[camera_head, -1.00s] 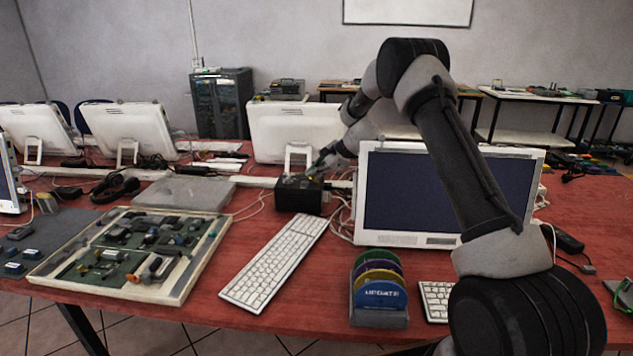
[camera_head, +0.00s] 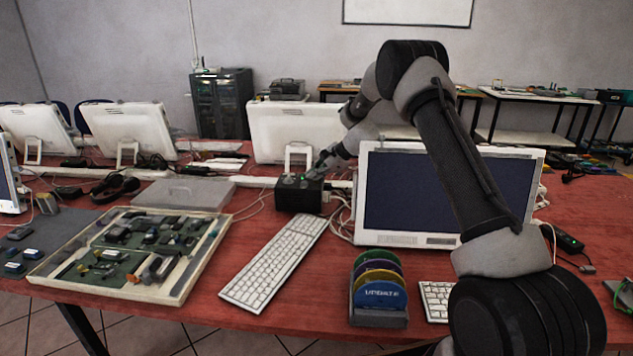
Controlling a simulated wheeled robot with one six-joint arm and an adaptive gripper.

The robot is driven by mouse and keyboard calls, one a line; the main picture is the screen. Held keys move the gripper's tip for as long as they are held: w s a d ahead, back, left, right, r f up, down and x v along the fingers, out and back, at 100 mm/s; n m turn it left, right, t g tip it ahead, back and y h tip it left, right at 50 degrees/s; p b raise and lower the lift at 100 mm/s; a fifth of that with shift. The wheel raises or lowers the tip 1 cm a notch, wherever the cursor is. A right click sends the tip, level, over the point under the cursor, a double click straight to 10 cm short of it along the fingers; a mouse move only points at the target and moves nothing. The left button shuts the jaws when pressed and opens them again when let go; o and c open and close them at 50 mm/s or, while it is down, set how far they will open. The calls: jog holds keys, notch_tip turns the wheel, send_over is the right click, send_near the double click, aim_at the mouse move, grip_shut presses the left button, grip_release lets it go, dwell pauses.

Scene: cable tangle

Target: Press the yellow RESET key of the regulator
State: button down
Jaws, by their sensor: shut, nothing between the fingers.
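The regulator appears to be the small black box (camera_head: 298,196) on the red table, between the white keyboard and the monitors. A small green light (camera_head: 303,178) shows on its top. My gripper (camera_head: 314,174) is shut and empty, with its tips at the right part of the box's top. I cannot tell whether the tips touch it. The yellow RESET key cannot be made out; my fingers cover part of the top.
A white monitor (camera_head: 448,195) stands close to the right, with loose cables (camera_head: 343,222) between it and the box. A white keyboard (camera_head: 274,262) lies in front. A tray of electronic parts (camera_head: 187,283) is at left.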

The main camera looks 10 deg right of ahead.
jog(key=shift+r, duration=0.8)
jog(key=shift+r, duration=2.5)
